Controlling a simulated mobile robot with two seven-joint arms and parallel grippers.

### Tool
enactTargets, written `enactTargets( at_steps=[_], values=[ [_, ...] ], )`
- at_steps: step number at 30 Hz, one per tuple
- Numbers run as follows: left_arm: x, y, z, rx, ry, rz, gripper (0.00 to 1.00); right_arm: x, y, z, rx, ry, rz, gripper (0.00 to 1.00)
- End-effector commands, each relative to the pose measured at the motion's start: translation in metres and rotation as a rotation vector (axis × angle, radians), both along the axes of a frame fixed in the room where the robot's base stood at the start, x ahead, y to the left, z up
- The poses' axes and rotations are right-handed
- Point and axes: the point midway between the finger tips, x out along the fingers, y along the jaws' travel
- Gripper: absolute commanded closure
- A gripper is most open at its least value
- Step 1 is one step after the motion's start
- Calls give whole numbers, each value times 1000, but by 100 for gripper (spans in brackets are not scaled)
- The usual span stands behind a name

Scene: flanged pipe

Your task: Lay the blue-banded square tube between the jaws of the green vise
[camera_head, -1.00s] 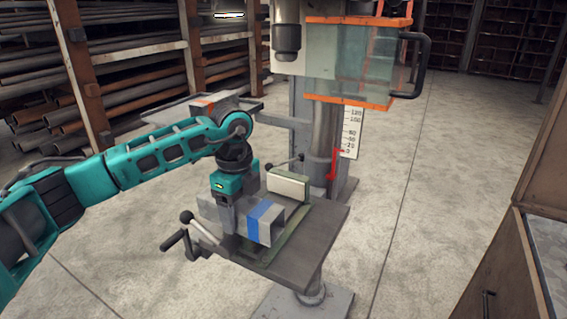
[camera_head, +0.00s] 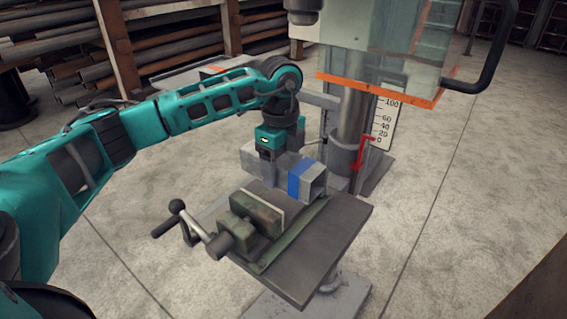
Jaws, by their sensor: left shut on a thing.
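The grey square tube (camera_head: 317,184) has a blue band (camera_head: 299,178) near its open right end. It lies roughly level, running left to right. My left gripper (camera_head: 268,168) points down and is shut on it, left of the band. The green vise (camera_head: 255,216) is on the drill table, its near jaw and crank handle (camera_head: 196,228) in plain sight in front of the tube. The tube hides the far jaw. I cannot tell how high the tube is above the vise bed or whether it is between the jaws. My right gripper is not in view.
The dark drill table (camera_head: 325,250) has bare surface at its right. The drill's column (camera_head: 352,125) with a red pointer (camera_head: 362,150) stands behind. A clear orange-edged guard (camera_head: 385,55) hangs at upper right. Pipe racks (camera_head: 165,45) stand at the back left.

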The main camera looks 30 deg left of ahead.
Motion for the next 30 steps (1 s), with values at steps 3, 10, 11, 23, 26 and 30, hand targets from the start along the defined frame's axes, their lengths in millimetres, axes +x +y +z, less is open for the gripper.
enactTargets(
  at_steps=[3, 10, 11, 23, 26, 30],
  values=[
    [0, 0, -11, 0, -2, 0, 84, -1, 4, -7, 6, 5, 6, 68],
    [0, 0, -31, 0, -2, 0, 84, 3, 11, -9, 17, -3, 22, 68],
    [0, 0, -34, 0, -1, 0, 84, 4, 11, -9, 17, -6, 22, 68],
    [1, 0, -63, -1, -3, 0, 84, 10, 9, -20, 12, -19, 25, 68],
    [1, 0, -64, 0, -3, 0, 84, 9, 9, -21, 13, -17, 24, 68],
    [1, 0, -63, 0, -3, 0, 84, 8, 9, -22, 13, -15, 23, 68]
  ],
)
